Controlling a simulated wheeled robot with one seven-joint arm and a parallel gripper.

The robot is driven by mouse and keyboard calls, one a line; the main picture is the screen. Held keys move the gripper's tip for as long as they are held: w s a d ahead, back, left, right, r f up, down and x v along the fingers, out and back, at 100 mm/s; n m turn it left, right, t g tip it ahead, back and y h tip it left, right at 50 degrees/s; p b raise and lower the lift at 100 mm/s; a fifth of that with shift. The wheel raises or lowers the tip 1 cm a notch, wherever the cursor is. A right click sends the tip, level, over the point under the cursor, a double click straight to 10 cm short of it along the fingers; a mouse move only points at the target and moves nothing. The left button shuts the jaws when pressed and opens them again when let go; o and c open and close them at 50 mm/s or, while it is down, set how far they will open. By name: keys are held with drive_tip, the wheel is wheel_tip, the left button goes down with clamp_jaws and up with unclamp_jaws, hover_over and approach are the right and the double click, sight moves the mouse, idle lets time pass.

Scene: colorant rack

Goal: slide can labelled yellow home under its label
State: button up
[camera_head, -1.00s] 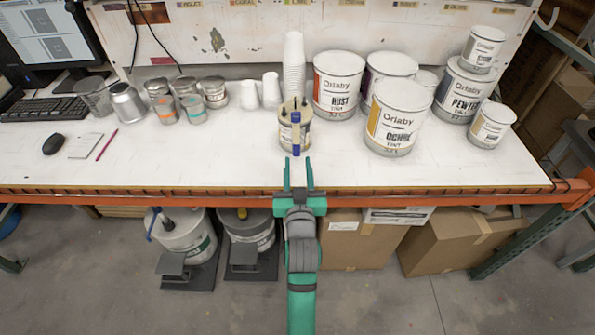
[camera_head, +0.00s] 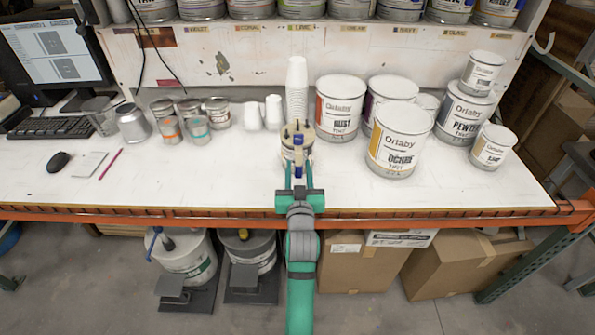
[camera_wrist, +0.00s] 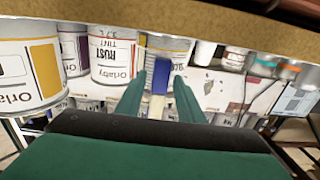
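I cannot read the word yellow on any can or shelf label. A large can with a yellow-orange band (camera_head: 401,140) reads Ochre and stands at the right of the bench; it shows at the left of the wrist view (camera_wrist: 28,68). A small can (camera_head: 492,147) at far right has a tan band and unclear text. My gripper (camera_head: 299,172) is open, with its fingers at the front of a pot of tools (camera_head: 289,153). In the wrist view, a blue and white piece (camera_wrist: 159,80) shows between the fingers (camera_wrist: 161,95); contact is unclear.
A Rust can (camera_head: 339,108), a Pewter can (camera_head: 465,112) with a small can (camera_head: 484,70) on top, and stacked white cups (camera_head: 297,85) stand nearby. Several cans line the shelf above the label strip (camera_head: 330,38). The front of the bench (camera_head: 420,192) is clear.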

drive_tip(key=shift+c, duration=0.3)
drive_tip(key=shift+d, duration=0.1)
clamp_jaws()
drive_tip(key=shift+w+r, duration=0.1)
drive_tip(key=shift+r, duration=0.2)
